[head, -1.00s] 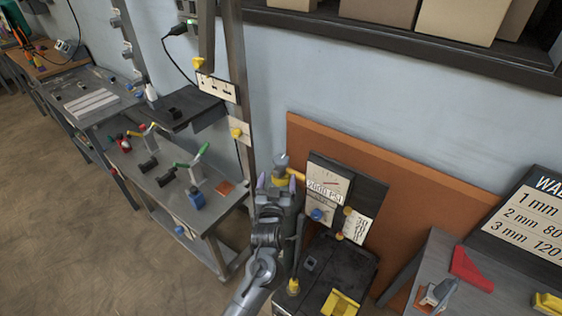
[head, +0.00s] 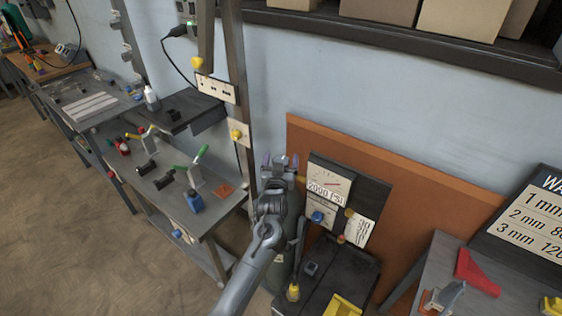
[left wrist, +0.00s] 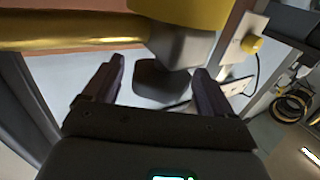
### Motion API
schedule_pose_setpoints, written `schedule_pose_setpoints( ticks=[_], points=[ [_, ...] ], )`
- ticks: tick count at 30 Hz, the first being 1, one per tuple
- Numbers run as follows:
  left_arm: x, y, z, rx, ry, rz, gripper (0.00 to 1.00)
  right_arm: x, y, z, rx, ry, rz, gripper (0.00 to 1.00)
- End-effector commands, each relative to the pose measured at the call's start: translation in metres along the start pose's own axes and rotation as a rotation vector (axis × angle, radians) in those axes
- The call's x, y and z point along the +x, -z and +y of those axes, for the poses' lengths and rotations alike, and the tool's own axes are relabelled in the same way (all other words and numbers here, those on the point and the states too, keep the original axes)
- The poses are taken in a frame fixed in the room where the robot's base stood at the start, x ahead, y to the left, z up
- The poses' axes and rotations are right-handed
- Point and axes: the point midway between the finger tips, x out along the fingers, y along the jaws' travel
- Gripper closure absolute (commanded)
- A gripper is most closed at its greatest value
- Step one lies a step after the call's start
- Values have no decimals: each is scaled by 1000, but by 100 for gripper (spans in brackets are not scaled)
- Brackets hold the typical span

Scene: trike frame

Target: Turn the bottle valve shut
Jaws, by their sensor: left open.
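My left gripper (head: 280,161) is open, its two purple-tipped fingers pointing up beside the gauge panel. It also shows in the left wrist view (left wrist: 158,68). There a dark grey knob-like part of the bottle valve (left wrist: 160,80) appears between the fingers, with gaps to both sides. A lighter grey block and a yellow part (left wrist: 185,10) adjoin it, and a brass pipe (left wrist: 70,31) runs left. In the head view my gripper and arm hide most of the valve and bottle. I cannot tell whether a finger touches the valve. My right gripper is not in view.
The gauge panel (head: 377,192) stands close to the right of my gripper, above a dark cart (head: 335,272). A grey post (head: 236,120) and a tool bench (head: 160,200) are to the left. An orange board (head: 430,190) stands behind.

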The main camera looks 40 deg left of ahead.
Motion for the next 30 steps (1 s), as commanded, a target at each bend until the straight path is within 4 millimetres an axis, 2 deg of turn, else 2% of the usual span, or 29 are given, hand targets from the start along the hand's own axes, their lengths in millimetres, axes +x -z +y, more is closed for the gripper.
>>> schedule_pose_setpoints(
  ticks=[2, 3, 12, 22, 30],
  points=[
    [0, 0, 0, 0, 0, 0, 15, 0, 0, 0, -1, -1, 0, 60],
    [0, 0, 0, 0, 0, 0, 18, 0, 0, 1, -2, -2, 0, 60],
    [0, 0, 0, 0, 0, 0, 64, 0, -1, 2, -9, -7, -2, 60],
    [0, 3, -2, 3, -112, 2, 65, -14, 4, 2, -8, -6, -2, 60],
    [0, 0, 0, -1, -141, 1, 65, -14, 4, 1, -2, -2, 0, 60]
  ],
)
